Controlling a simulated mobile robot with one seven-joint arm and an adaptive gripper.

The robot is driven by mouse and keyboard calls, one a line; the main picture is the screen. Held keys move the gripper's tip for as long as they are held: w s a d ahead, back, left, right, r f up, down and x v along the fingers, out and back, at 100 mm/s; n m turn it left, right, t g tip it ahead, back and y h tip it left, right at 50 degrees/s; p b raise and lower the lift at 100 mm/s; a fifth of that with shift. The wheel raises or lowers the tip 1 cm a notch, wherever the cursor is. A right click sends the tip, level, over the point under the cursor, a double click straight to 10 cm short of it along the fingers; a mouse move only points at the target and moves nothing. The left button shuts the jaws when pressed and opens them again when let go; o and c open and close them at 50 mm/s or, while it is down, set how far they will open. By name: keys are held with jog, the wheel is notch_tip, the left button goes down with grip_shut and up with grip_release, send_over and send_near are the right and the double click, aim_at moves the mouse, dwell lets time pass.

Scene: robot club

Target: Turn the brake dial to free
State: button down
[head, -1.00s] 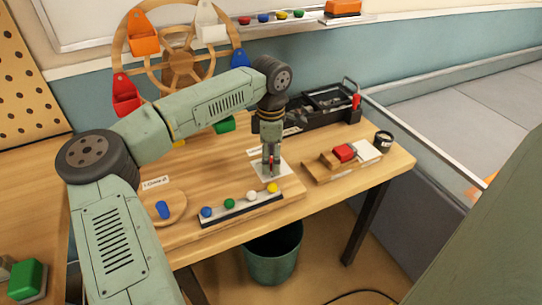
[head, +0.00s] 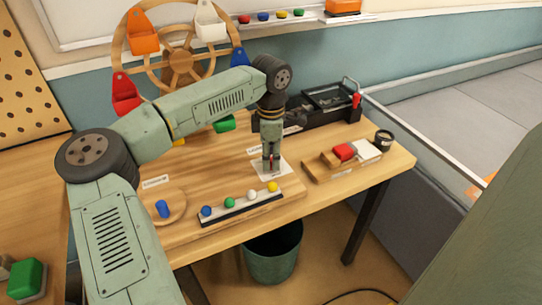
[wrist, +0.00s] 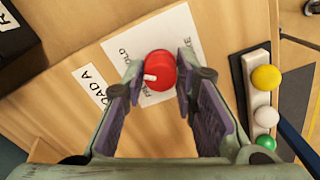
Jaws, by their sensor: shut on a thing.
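The brake dial is a round red knob (wrist: 161,71) on a white card (wrist: 180,35) in the wrist view. Its white pointer mark lies at its left edge, beside lettering that looks like FREE and is partly covered. Lettering ending in OLD stands farther up and left on the card. My gripper (wrist: 160,78) is shut on the knob, with one finger on each side. In the head view my gripper (head: 271,165) points straight down at the card (head: 285,175), and its fingers mostly hide the knob.
A strip with several coloured balls (head: 240,204) lies close in front of the card. A wooden block set with a red piece (head: 344,151) and a dark cup (head: 383,139) are to the right. A black tool tray (head: 330,104) and a large wooden wheel (head: 180,64) stand behind.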

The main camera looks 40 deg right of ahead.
jog(key=shift+f+n, duration=0.1)
jog(key=shift+n, duration=0.3)
jog(key=shift+f+n+b, duration=0.1)
jog(key=shift+n+b, duration=0.9)
jog(key=n+b, duration=0.2)
jog(key=n, duration=0.1)
jog(key=shift+n, duration=0.3)
jog(key=n+b, duration=0.2)
jog(key=n, duration=0.2)
jog(key=shift+n+b, duration=0.45)
jog(key=shift+n, duration=1.25)
jog(key=shift+r, duration=0.2)
jog(key=c, duration=1.3)
grip_release()
